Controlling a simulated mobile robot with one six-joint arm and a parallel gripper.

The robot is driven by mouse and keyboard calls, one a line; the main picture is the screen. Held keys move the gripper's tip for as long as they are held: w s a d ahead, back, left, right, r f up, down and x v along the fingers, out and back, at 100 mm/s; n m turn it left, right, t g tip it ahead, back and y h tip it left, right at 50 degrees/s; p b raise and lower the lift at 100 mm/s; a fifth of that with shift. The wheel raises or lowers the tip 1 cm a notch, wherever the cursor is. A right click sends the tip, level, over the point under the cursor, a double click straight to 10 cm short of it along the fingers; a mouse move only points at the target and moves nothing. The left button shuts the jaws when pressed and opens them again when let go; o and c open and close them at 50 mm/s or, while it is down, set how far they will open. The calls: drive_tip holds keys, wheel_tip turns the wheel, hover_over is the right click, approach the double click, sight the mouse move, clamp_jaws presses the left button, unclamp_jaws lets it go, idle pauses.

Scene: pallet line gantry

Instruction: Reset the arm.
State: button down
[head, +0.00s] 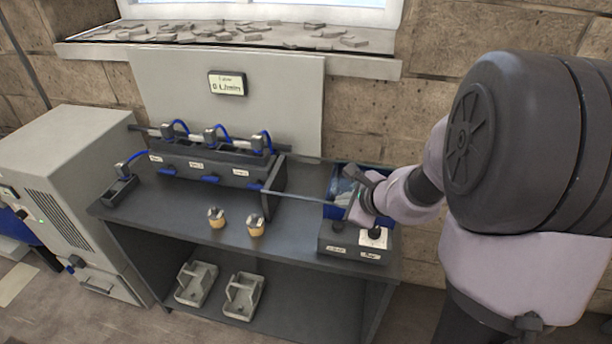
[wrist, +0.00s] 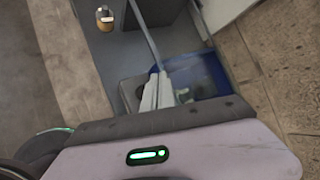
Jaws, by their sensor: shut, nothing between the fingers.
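My arm reaches in from the right in the head view. My gripper (head: 358,200) is over the right end of the dark workbench (head: 200,208), at the blue bin (head: 333,211). Its fingers are shut with nothing between them. In the wrist view my gripper (wrist: 150,92) points toward the blue bin (wrist: 215,76), and the fingers appear in front of it. I cannot tell whether they touch it. Part of the bin is hidden behind my gripper.
A dark control box (head: 355,244) stands at the bench's front right. Two tan-bodied parts (head: 216,218) (head: 255,226) stand mid-bench. A manifold with blue hoses (head: 210,165) is at the back. A thin rail (head: 300,196) runs toward the bin. Two grey trays (head: 196,284) (head: 243,296) sit on the lower shelf.

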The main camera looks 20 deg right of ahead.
drive_tip(key=s+a+r+n+g+y, duration=0.1)
drive_tip(key=s+a+r+n+y, duration=0.1)
drive_tip(key=s+a+r+n, duration=0.5)
drive_tip(key=s+a+r+n+g+y, duration=0.1)
drive_tip(key=s+a+r+n, duration=0.3)
drive_tip(key=a, duration=0.6)
drive_tip(key=s+a+n+g+h, duration=0.1)
drive_tip(key=s+n+h, duration=0.1)
drive_tip(key=s+n, duration=0.8)
drive_tip(key=shift+s, duration=0.65)
